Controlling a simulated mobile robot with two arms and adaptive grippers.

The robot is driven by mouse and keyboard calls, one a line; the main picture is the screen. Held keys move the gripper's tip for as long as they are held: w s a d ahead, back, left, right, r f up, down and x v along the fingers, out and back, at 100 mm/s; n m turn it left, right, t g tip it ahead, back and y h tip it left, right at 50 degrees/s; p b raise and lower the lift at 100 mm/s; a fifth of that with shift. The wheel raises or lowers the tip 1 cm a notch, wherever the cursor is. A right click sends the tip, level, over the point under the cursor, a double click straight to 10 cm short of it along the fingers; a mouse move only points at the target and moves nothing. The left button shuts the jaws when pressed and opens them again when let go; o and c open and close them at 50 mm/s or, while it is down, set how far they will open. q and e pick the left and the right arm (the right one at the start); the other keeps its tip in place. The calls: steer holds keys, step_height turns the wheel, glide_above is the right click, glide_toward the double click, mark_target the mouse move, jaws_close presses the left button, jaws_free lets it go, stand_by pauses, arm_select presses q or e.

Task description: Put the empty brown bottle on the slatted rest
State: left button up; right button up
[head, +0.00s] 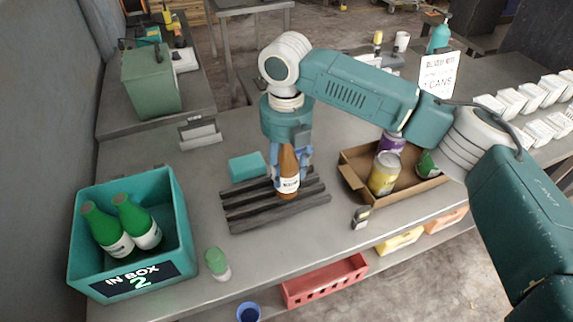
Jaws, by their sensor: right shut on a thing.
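The brown bottle (288,174) with a white label stands upright at the dark slatted rest (248,213), over its right half. Its base appears to touch the slats. My right gripper (289,160) points down from above and is shut on the bottle's upper part, with blue fingers on either side. The fingers hide part of the bottle's sides. My left gripper is not in the head view.
A teal box (178,195) marked IN BOX 2 holds two green bottles at left. A small green-capped bottle (217,264) stands near the front edge. A teal block (247,167) lies behind the rest. A cardboard tray (349,176) with cans stands at right.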

steer(key=o, duration=1.1)
steer(key=shift+f, duration=0.1)
steer(key=shift+r, duration=0.5)
step_height(320, 180, up, 11)
steer(key=shift+r+b, duration=0.2)
steer(key=shift+b, duration=0.95)
